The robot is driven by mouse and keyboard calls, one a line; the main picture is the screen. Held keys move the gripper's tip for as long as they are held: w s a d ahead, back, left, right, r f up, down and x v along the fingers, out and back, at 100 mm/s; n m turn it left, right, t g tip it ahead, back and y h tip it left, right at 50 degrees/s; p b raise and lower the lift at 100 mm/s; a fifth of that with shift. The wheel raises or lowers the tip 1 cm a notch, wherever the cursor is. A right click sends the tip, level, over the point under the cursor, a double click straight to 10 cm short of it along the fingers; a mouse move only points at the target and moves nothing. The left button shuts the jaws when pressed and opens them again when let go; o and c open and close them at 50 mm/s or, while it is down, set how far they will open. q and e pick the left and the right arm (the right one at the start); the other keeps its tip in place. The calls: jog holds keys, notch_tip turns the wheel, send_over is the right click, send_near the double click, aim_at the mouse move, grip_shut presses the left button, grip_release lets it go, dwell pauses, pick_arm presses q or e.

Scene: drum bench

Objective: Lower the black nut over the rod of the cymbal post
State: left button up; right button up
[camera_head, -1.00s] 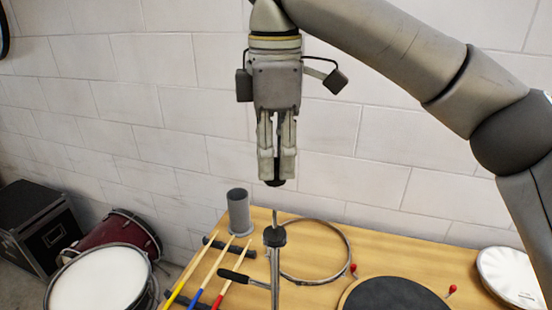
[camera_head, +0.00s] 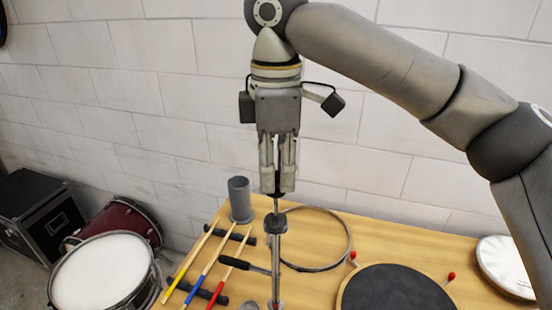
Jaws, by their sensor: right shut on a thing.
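My right gripper (camera_head: 277,190) points straight down, shut on the black nut (camera_head: 277,196), of which only a small dark edge shows below the fingertips. The cymbal post (camera_head: 276,265) stands upright on the bench, with a dark collar (camera_head: 274,227) near its top and a black-ended side handle (camera_head: 241,263). Its thin rod (camera_head: 276,207) rises from the collar and meets the nut's underside in this view. Whether the rod tip is inside the nut or just in front of or behind it, I cannot tell. My left gripper is out of view.
On the wooden bench (camera_head: 380,245) are a grey cylinder (camera_head: 240,200), a metal hoop (camera_head: 345,250), a dark round pad (camera_head: 395,290) and several drumsticks (camera_head: 208,262). A white-topped drum (camera_head: 515,265) is at right. Another drum (camera_head: 100,272) and a black case (camera_head: 38,222) are left.

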aim_at(276, 198)
jog(key=shift+f+b, duration=0.4)
jog(key=shift+f, duration=2.5)
jog(key=shift+f, duration=0.1)
jog(key=o, duration=0.9)
notch_tip(276, 198, up, 12)
